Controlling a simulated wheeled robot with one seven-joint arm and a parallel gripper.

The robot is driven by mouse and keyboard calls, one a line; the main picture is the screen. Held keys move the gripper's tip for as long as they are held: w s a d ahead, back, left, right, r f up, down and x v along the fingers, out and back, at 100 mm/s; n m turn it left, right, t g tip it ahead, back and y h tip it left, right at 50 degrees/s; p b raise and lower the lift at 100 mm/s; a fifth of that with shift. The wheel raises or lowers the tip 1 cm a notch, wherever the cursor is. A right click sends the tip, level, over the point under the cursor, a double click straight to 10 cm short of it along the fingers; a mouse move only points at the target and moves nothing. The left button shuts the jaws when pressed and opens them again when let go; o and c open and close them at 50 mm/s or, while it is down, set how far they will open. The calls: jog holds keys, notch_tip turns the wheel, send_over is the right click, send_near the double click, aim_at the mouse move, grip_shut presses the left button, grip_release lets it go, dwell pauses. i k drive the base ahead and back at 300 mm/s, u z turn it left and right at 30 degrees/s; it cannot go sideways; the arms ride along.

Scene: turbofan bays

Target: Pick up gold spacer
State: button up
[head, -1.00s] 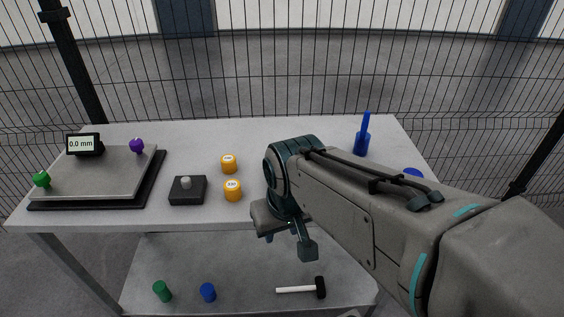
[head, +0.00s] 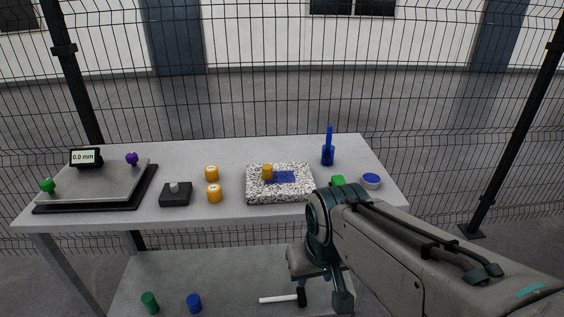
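A plain gold cylinder (head: 267,172), which looks like the gold spacer, stands upright on a speckled black-and-white block (head: 280,196) on the table top. Two orange-gold cylinders with white labelled tops, a rear one (head: 211,173) and a front one (head: 214,194), stand to the left of the block. My gripper (head: 341,301) points downward at the table's front edge, right of and nearer than the block. Its fingers are only partly visible, so I cannot tell their opening. Nothing is seen held.
A grey plate with a 0.0 mm display (head: 86,157) and a black box with a knob (head: 175,195) stand left.

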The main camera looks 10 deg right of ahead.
aim_at(267, 169)
jog(key=z, duration=0.4)
jog(key=i, duration=0.85)
jog(key=u, duration=0.1)
jog(key=k, duration=1.3)
jog(key=u, duration=0.15)
jog(key=i, duration=0.6)
jog(key=u, duration=0.65)
jog(key=i, duration=0.95)
jog(key=z, duration=0.25)
